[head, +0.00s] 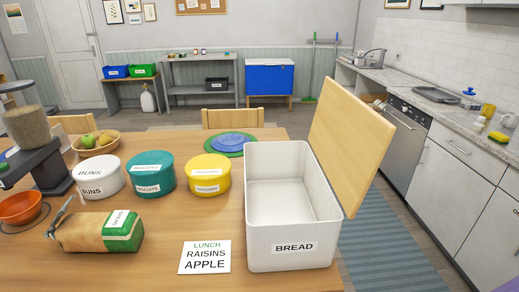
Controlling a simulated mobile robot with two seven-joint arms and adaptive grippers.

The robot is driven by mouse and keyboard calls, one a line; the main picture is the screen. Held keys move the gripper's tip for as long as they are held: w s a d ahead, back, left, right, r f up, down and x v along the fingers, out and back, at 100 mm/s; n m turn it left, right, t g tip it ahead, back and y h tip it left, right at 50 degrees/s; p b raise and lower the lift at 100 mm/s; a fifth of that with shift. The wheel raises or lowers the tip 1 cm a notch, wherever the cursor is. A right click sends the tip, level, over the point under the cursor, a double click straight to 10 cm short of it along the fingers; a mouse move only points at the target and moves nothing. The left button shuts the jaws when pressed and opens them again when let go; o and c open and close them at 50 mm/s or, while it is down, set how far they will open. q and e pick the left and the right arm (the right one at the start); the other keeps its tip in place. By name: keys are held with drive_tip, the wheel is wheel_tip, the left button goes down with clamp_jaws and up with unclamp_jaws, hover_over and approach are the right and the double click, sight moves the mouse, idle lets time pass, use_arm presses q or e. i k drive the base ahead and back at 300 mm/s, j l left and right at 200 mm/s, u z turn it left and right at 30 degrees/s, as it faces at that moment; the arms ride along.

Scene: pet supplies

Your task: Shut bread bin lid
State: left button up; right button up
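The white bread bin (290,260) stands at the right end of the wooden table, with a label reading BREAD on its front. It is open and its inside looks empty. Its light wooden lid (349,145) is swung up along the bin's right side and leans outward to the right, beyond the table edge. Neither of my grippers shows in the head view.
A lunch card (205,257) lies left of the bin, with a bread bag (98,232) farther left. Yellow (209,176), teal (150,174) and white (98,178) tins stand behind them. A chair (233,118) is behind the table.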

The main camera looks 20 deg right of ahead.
sight(349, 141)
drive_tip(key=l+z, duration=0.15)
drive_tip(key=l, duration=1.9)
drive_tip(key=k, duration=0.7)
